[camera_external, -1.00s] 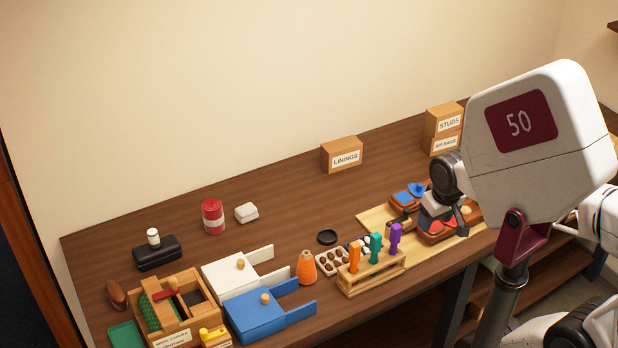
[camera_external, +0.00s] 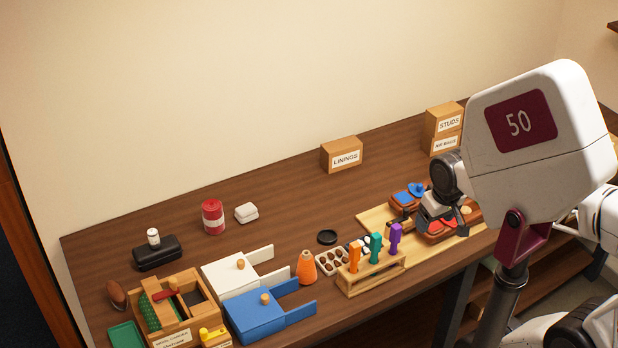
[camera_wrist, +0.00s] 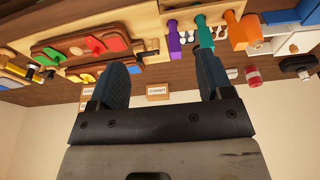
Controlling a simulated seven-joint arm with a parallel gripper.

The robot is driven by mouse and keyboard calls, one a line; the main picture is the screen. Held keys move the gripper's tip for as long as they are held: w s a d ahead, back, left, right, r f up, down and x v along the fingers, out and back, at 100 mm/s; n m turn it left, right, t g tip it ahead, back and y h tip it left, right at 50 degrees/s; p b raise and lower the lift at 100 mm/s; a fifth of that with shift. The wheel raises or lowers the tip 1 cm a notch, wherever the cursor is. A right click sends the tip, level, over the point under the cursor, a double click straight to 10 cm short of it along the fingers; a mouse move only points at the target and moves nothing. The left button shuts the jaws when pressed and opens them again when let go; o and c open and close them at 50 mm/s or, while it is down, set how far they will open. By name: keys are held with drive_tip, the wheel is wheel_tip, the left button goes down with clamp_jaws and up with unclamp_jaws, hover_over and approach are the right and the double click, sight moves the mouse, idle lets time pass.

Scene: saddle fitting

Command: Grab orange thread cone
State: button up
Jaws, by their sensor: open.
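The orange thread cone (camera_external: 306,267) stands upright on the table in the external view, between the blue box with its open drawer and the wooden rack of coloured handles. My gripper (camera_external: 452,220) is at the right of the table, above the wooden board, well apart from the cone. In the wrist view my gripper's two dark fingers (camera_wrist: 162,85) are spread wide with nothing between them.
The rack (camera_external: 370,274) with orange, teal and purple handles stands between my gripper and the cone. The blue box (camera_external: 256,314) and white box (camera_external: 234,272) lie left of the cone.

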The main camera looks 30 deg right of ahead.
drive_tip(key=w+v, duration=0.1)
drive_tip(key=v, duration=0.4)
drive_tip(key=w+a+m+g+y, duration=0.5)
drive_tip(key=w+a+m+y, duration=0.7)
drive_tip(key=w+a+m, duration=0.75)
drive_tip(key=n, duration=0.4)
approach(305, 258)
drive_tip(key=a+f, duration=0.2)
drive_tip(key=shift+w+a+f, duration=0.15)
drive_tip(key=shift+a+f, duration=0.1)
drive_tip(key=shift+x, duration=1.3)
drive_tip(key=shift+a, duration=0.1)
drive_tip(key=shift+x, duration=2.5)
